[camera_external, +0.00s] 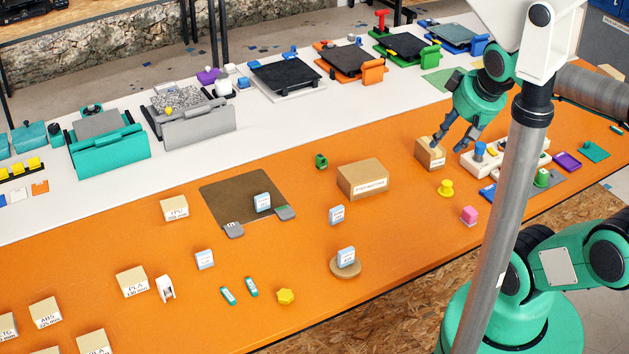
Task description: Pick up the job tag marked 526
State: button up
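Several small white-and-blue tags stand on the orange table; their numbers are too small to read, so I cannot tell which is 526. One tag (262,202) stands on the brown mat (222,190). Another tag (336,214) stands right of the mat. A third tag (346,256) is on a round wooden disc (345,271). Another tag (205,260) stands to the left, in front of the mat. My gripper (449,145) points down with its fingers apart and nothing visible between them. It is over or beside a small cardboard box (430,155), well right of the tags.
A larger cardboard box (363,180) lies between my gripper and the tags. A yellow knob (446,188) and a pink block (469,215) are nearby. More labelled boxes (132,282) stand at left. Printers (286,76) line the white back strip.

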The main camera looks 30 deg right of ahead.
jog(key=shift+o, duration=0.7)
jog(key=w+a+f+n+g+y, duration=0.1)
jog(key=w+a+f+n, duration=0.15)
jog(key=w+a, duration=0.5)
jog(key=w+a+f+n+g+y, duration=0.1)
jog(key=w+a+n, duration=0.35)
jog(key=w, duration=0.55)
jog(key=w+a+f+n+g+y, duration=0.1)
jog(key=w+a+f+n, duration=0.15)
jog(key=w+a, duration=0.5)
jog(key=w+a+f+n+g, duration=0.1)
jog(key=w+a+f+n, duration=0.1)
jog(key=w+a+f, duration=0.2)
jog(key=w+a+f+n+y+p, duration=0.1)
jog(key=w+a+f+n, duration=0.2)
jog(key=a+f, duration=0.8)
jog(key=w+a+f+n+g, duration=0.1)
jog(key=w+a+f+n, duration=0.2)
jog(key=w+a+f, duration=0.2)
jog(key=a+f, duration=0.3)
jog(key=f, duration=0.3)
jog(key=shift+w+a+f+g+p, duration=0.2)
jog(key=shift+w+g+p, duration=0.1)
jog(key=shift+w, duration=0.05)
jog(key=shift+y, duration=0.3)
